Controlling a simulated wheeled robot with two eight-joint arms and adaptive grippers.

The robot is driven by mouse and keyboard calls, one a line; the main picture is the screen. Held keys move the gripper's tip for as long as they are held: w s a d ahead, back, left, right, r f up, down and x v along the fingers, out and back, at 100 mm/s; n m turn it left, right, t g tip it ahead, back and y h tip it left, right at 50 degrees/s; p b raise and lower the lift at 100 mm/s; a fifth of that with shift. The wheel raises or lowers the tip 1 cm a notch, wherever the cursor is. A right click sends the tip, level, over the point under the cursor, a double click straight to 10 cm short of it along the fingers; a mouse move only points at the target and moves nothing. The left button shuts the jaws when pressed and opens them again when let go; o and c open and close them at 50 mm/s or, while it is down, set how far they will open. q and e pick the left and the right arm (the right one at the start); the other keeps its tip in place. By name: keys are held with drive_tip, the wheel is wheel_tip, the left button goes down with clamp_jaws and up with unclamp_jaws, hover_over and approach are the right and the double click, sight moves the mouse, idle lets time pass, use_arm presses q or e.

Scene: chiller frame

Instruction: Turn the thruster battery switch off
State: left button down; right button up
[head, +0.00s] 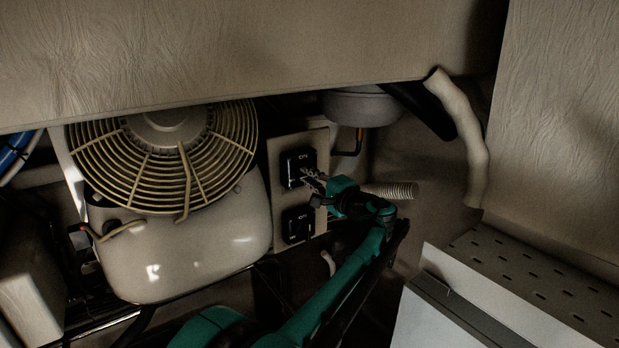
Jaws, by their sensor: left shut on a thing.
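Two black battery switches sit one above the other on a beige panel (313,143) right of the fan. The upper switch (298,160) and the lower switch (297,224) each carry a small pale mark, too small to read, so I cannot tell by label which is the thruster battery switch. My left gripper (311,182) comes at the panel from the right, its fingers at the lower right part of the upper switch. It is shut on that switch's knob, which the fingers largely hide. The knob's exact angle is unclear. My right gripper is not in view.
A round fan guard (165,150) and a cream housing (190,240) stand left of the panel. A ribbed hose end (390,190) is just behind my gripper. A pale overhang (250,50) limits room above. A perforated white box (530,290) stands lower right.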

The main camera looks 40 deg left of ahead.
use_arm(q)
drive_tip(key=c, duration=1.6)
unclamp_jaws()
drive_tip(key=v, duration=1.2)
drive_tip(key=s+d+f+h, duration=0.2)
drive_tip(key=s+f+h, duration=0.25)
drive_tip(key=f, duration=0.35)
drive_tip(key=s+d+f+h, duration=0.35)
drive_tip(key=s+f, duration=0.25)
drive_tip(key=f, duration=0.2)
drive_tip(key=s+d+f+n+t+h, duration=0.1)
drive_tip(key=s+d+f+h, duration=0.4)
drive_tip(key=d+f, duration=0.15)
drive_tip(key=s+d+f+n+t+h, duration=0.1)
drive_tip(key=s+d+f+n+h, duration=0.1)
drive_tip(key=s+d+f+h, duration=0.35)
drive_tip(key=shift+y, duration=0.55)
drive_tip(key=d+f+b, duration=0.1)
drive_tip(key=f+b, duration=0.8)
drive_tip(key=f, duration=0.1)
drive_tip(key=f+b, duration=1)
drive_tip(key=w+d+f+b, duration=0.1)
drive_tip(key=f+b, duration=0.9)
drive_tip(key=shift+d, duration=0.4)
